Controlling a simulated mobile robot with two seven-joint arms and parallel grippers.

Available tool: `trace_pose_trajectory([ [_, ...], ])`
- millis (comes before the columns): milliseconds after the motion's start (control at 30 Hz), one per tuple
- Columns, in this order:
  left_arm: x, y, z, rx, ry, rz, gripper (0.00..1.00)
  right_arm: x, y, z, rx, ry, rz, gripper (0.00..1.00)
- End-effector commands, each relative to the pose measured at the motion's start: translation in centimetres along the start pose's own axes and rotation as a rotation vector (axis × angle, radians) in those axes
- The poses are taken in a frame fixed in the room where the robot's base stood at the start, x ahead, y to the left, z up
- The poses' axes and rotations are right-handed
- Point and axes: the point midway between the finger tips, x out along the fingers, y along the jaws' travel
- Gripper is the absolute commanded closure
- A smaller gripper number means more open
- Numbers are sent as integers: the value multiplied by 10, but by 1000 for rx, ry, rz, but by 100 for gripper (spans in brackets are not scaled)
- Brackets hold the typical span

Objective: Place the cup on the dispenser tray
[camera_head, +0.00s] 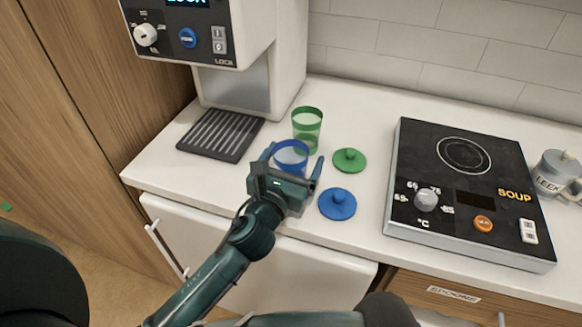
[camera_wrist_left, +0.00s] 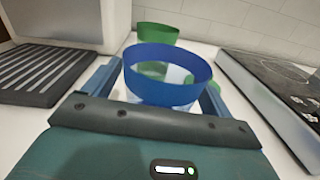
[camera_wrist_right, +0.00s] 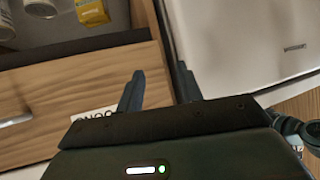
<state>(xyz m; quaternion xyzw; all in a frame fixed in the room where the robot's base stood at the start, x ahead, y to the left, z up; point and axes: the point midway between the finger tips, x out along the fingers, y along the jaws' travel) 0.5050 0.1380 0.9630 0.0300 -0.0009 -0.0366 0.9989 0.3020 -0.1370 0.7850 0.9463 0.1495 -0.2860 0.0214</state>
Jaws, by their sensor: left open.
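A clear cup with a blue rim (camera_head: 291,155) stands upright on the white counter; it also shows in the left wrist view (camera_wrist_left: 168,75). My left gripper (camera_head: 292,168) is open, with one finger on each side of the blue cup. I cannot tell whether the fingers touch it. The dispenser tray (camera_head: 221,134), a black ribbed drip tray, lies empty at the dispenser's foot, left of the cup; the left wrist view shows it too (camera_wrist_left: 40,72). My right gripper (camera_wrist_right: 160,90) is open and empty in front of a wooden drawer.
The white dispenser (camera_head: 250,85) stands behind the tray. A green cup (camera_head: 307,130) is just behind the blue one. A green lid (camera_head: 349,160) and a blue lid (camera_head: 337,204) lie to the right. A black hotplate (camera_head: 465,190) and a grey mug (camera_head: 557,172) are further right.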

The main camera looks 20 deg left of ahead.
Motion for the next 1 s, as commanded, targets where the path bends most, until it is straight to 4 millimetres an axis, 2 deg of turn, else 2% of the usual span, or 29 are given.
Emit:
trace_pose_trajectory([
  [267, 3, 0, 0, -1, 0, 0, 16, 0, 1, -1, -1, 2, 1, 64],
  [900, 2, 0, 0, -1, 0, 0, 68, 1, 2, -7, -6, 14, 2, 64],
  [1000, 2, 0, 0, -1, 0, 0, 68, 1, 2, -7, -6, 14, 2, 64],
])
